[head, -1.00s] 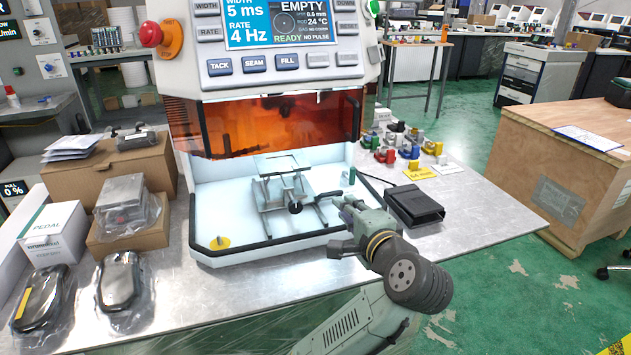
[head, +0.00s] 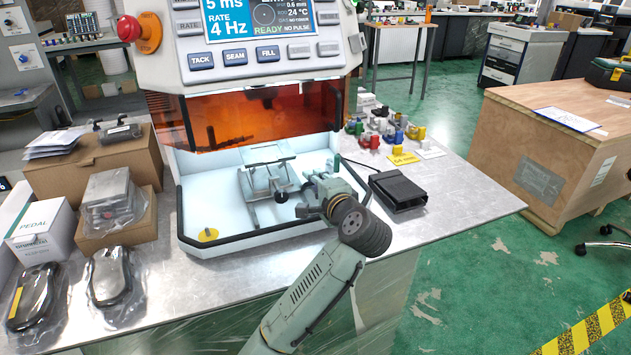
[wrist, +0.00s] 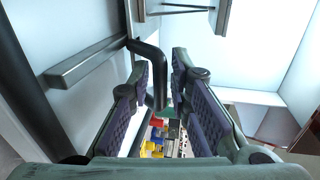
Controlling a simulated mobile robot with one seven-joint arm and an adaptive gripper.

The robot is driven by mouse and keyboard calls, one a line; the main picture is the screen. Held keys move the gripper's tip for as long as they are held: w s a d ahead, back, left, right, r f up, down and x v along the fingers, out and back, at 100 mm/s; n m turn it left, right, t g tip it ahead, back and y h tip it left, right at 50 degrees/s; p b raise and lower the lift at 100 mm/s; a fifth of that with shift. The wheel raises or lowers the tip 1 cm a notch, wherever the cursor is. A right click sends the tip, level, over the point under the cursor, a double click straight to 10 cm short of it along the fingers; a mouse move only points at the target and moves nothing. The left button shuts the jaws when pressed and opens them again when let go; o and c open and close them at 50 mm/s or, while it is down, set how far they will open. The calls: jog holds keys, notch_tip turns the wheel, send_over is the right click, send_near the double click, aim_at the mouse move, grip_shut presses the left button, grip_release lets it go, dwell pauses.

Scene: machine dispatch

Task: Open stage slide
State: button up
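The stage slide (head: 262,180) is a grey metal fixture on rails on the white floor of the machine's work bay. A dark knob (head: 281,197) shows at its front. My gripper (head: 308,190) reaches into the bay from the right, close beside the stage. In the wrist view, my gripper (wrist: 164,85) is open, with its two purple-padded fingers apart. A dark bent handle (wrist: 150,62) lies between them, nearer the left finger, with a gap to the right one. I cannot tell whether the left pad touches it. My gripper's fingertips are hard to make out in the head view.
The orange shield (head: 265,112) hangs above the bay, and a black rim (head: 265,236) edges its front. A black box (head: 398,190) stands right of the bay. Several coloured parts (head: 385,130) lie behind it. Boxes and bagged items fill the table's left.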

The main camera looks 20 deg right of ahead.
jog(key=shift+c, duration=0.5)
grip_shut()
